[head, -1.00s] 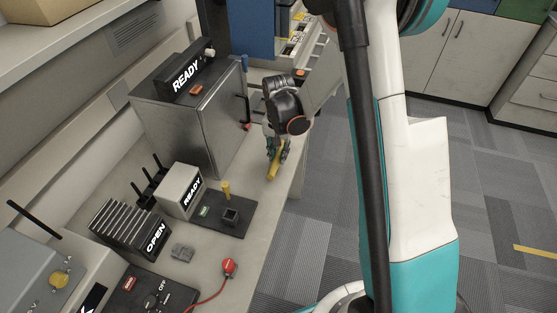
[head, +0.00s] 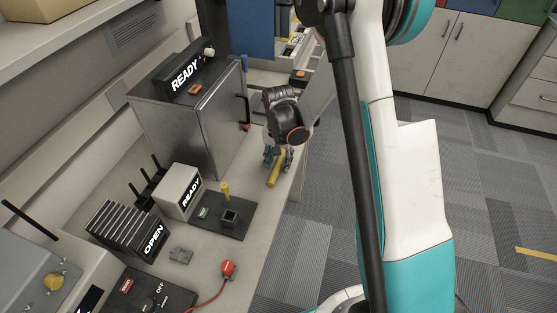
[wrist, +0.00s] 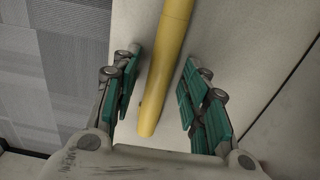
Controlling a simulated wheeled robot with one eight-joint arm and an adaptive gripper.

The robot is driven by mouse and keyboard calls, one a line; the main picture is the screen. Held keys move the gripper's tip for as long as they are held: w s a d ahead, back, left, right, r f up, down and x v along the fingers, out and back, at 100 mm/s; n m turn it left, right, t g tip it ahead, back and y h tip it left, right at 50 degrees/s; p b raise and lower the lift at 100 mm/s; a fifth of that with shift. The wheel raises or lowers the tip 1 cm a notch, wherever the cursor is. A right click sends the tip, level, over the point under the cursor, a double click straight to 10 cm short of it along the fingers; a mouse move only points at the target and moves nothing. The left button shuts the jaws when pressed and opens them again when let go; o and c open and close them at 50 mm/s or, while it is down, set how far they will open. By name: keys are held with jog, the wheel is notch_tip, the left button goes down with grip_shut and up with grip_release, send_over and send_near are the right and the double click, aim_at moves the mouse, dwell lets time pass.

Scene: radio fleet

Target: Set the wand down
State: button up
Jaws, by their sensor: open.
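The yellow wand (head: 277,170) lies on the bench top near its right edge, below my gripper (head: 278,157) in the head view. In the wrist view the wand (wrist: 168,60) runs lengthwise between the two green-padded fingers of my gripper (wrist: 161,70). The fingers are spread, with a visible gap on each side of the wand. It appears to rest on the pale bench top; its far end is cut off by the wrist view's top edge.
A metal cabinet (head: 190,120) with a READY sign stands left of my gripper. Nearer are a small READY box (head: 178,188), a black plate (head: 235,225) with a yellow post, and a red plug (head: 228,268) on a cord. The bench edge drops to carpet (head: 320,200) on the right.

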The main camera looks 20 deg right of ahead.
aim_at(279, 162)
jog(key=shift+r, duration=0.1)
notch_tip(279, 162, up, 12)
jog(key=p, duration=0.4)
jog(key=s+r+n+t, duration=0.3)
jog(key=s+r, duration=0.7)
jog(key=r, duration=0.5)
jog(key=s+a+r+n+t, duration=0.1)
jog(key=s+r+n+t, duration=0.3)
jog(key=s, duration=0.8)
